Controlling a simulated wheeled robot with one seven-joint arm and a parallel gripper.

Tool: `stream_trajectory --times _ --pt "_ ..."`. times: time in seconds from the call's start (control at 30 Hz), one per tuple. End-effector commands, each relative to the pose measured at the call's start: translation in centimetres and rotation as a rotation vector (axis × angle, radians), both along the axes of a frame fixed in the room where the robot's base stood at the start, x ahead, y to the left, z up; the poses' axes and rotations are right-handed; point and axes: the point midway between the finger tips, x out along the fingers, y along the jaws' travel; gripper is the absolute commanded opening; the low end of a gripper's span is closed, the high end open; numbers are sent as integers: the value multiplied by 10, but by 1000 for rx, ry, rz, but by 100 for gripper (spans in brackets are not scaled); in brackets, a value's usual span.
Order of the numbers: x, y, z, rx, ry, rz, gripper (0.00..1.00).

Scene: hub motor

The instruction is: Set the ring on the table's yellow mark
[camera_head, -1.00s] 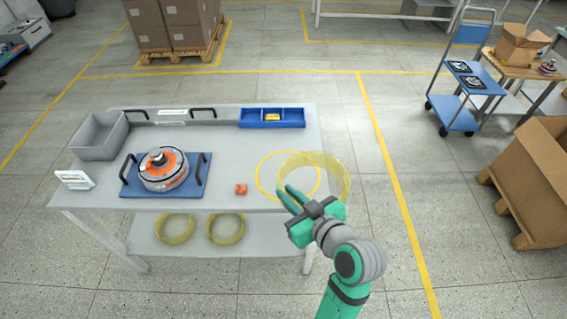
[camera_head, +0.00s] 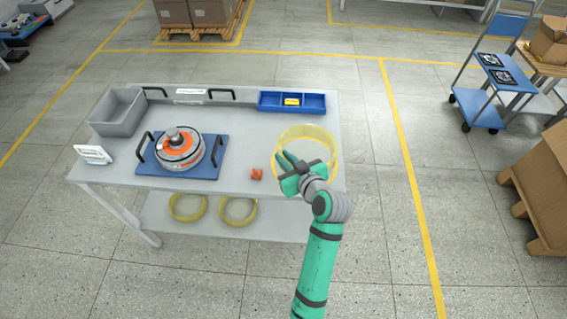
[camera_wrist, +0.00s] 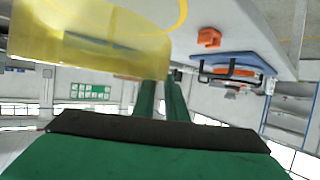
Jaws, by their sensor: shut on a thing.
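My gripper (camera_head: 287,162) is shut on the near left wall of a translucent yellow ring (camera_head: 331,143). The ring is held over the right end of the grey table (camera_head: 245,142). The ring also fills the upper left of the wrist view (camera_wrist: 70,40), with the green fingers (camera_wrist: 162,98) at its edge. The yellow mark (camera_head: 274,170), a thin circle on the tabletop, is mostly hidden behind the ring and gripper; an arc of it shows in the wrist view (camera_wrist: 183,14). I cannot tell whether the ring touches the table.
A small orange part (camera_head: 256,174) lies just left of the gripper. The hub motor (camera_head: 180,148) sits on a blue tray (camera_head: 145,170) further left. A blue divided bin (camera_head: 275,102) and a grey bin (camera_head: 105,125) stand at the back. Two more rings (camera_head: 238,221) lie on the lower shelf.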

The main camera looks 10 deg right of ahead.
Motion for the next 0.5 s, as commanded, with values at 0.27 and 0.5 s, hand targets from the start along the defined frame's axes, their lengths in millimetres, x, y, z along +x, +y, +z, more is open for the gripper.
stream_trajectory --times 0.27,0.5 --pt "12 0 -13 0 -2 -2 0" --pt "14 1 -42 0 0 -2 0"
